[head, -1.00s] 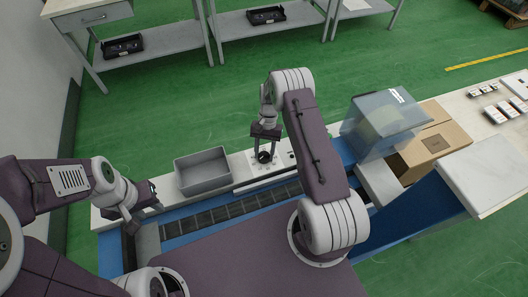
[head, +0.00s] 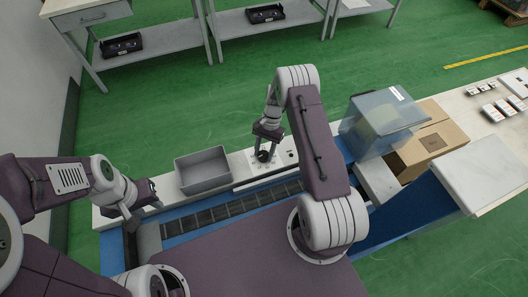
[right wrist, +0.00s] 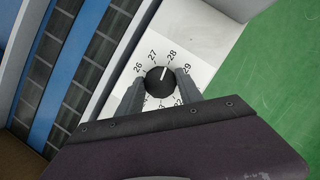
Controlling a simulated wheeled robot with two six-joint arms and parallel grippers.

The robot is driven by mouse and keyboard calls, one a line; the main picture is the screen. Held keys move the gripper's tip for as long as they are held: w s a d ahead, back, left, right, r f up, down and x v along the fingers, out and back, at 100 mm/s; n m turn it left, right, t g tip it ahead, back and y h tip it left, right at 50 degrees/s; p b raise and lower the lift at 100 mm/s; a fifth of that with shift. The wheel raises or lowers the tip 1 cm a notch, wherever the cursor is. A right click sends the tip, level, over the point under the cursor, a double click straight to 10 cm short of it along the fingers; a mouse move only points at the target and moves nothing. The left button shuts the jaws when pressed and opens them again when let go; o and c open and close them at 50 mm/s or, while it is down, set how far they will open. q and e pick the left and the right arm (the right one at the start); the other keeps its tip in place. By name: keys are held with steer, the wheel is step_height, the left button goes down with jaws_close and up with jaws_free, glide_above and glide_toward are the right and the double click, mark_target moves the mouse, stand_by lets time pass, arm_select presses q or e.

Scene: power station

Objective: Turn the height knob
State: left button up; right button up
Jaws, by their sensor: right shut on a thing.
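The height knob (right wrist: 160,81) is a round black dial with a white pointer line, on a white panel with a number scale around it. In the right wrist view the line points near 28, between 27 and 29. The knob also shows in the head view (head: 263,156). My right gripper (right wrist: 159,88) is shut on it, one finger on each side. In the head view my right gripper (head: 264,148) reaches down to the panel. My left gripper (head: 140,208) is at the left end of the conveyor, away from the knob; its jaw opening is unclear.
A grey bin (head: 203,171) stands left of the knob on the white ledge. The conveyor (head: 226,212) runs in front. A clear blue cover (head: 382,124) and a cardboard box (head: 425,146) are to the right. Shelves stand at the back.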

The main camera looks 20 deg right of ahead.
steer(key=o, duration=1.4)
steer(key=v, duration=0.9)
steer(key=shift+p, duration=0.3)
steer(key=shift+r, duration=0.1)
